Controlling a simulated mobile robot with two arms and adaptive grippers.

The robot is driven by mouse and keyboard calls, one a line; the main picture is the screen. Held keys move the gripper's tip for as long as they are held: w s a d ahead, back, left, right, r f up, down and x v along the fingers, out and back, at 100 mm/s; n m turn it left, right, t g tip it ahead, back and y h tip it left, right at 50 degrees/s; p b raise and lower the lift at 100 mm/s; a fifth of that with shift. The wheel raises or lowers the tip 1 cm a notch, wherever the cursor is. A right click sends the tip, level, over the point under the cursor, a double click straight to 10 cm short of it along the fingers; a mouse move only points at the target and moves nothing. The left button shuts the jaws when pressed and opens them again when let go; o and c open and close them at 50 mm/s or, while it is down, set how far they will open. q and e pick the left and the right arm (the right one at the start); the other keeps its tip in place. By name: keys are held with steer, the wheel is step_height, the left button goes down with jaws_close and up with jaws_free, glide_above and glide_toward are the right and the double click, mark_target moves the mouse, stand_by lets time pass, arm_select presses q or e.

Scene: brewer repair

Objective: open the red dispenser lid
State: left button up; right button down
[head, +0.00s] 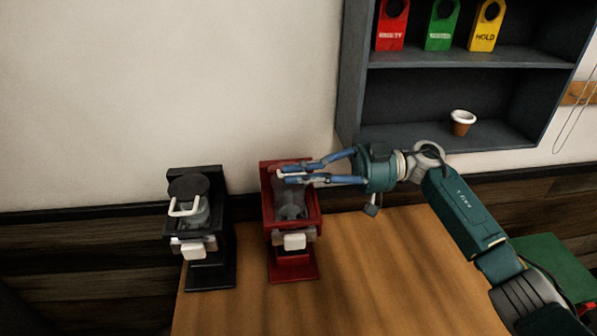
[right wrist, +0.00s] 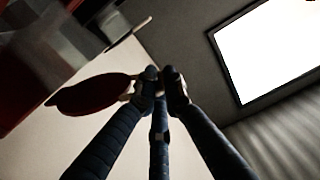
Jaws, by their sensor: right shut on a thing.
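The red dispenser (head: 269,215) stands on the wooden table, with a clear grey hopper (head: 290,205) in its frame. My right gripper (head: 284,173) reaches in from the right over the hopper's upper part. Its fingers are shut on the lid's pale handle. In the right wrist view the dark red round lid (right wrist: 95,94) lies just left of the closed fingertips (right wrist: 162,80). The lid appears raised from the hopper; its exact angle is hard to tell. In the head view the fingers partly hide the lid. My left gripper is not in view.
A black dispenser (head: 210,265) with a black lid and white handle stands left of the red one. The table (head: 380,275) is clear to the right. A dark shelf (head: 440,137) holds a small cup (head: 462,122) and red, green and yellow tags above.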

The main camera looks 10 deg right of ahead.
steer(key=shift+w+r, duration=0.25)
steer(key=shift+r, duration=0.35)
steer(key=c, duration=2.1)
jaws_free()
steer(key=shift+o, duration=1)
steer(key=shift+f, duration=0.15)
steer(key=d, duration=1.2)
steer(key=shift+w, duration=0.1)
